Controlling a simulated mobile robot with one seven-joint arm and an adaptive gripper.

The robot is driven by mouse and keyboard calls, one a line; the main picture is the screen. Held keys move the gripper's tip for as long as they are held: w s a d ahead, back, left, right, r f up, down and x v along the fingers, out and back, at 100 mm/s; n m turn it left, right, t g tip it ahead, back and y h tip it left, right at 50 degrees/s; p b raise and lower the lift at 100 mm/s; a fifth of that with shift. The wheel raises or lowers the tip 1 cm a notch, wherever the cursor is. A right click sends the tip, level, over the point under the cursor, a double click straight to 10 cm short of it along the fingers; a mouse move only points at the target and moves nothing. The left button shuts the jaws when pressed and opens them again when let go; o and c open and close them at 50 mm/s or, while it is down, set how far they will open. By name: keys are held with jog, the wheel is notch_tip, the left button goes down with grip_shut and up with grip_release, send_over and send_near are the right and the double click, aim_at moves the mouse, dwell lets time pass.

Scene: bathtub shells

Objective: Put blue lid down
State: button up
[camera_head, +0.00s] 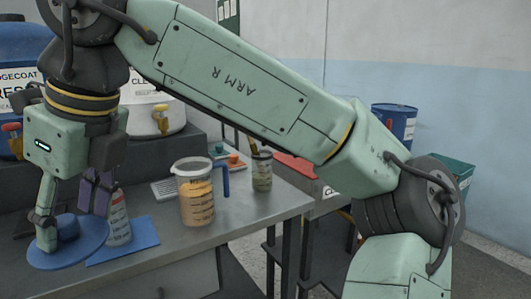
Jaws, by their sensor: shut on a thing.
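The blue lid (88,246) is a wide, shallow disc with a raised knob, at the lower left of the head camera view. My gripper (58,228) points down and is shut on the lid's knob. The near finger covers part of the knob, and the other finger is hard to make out. The lid looks roughly level. It overlaps the left part of a flat blue sheet (138,238) on the grey bench. I cannot tell whether the lid's underside touches anything.
A clear jug with tan contents (196,200) and a brush pot (262,172) stand further right on the bench (245,222). Large labelled drums are behind.

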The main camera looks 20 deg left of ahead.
jog(key=w+d+f+n+g+h, duration=0.1)
jog(key=w+d+f+n, duration=0.4)
jog(key=f, duration=1.8)
jog(key=w+d+f+n+g+h, duration=0.1)
jog(key=w+d+f+n, duration=0.5)
jog(key=f, duration=1.8)
jog(key=w+d+f+n+g+h, duration=0.1)
jog(key=w+d+f+n, duration=0.4)
jog(key=w+d+f, duration=0.8)
jog(key=d+f+h, duration=0.1)
jog(key=d+f, duration=0.6)
jog(key=f, duration=0.4)
jog(key=shift+w+d+f+n+g, duration=0.15)
jog(key=shift+w+d+n+g, duration=0.15)
jog(key=shift+d+g, duration=0.1)
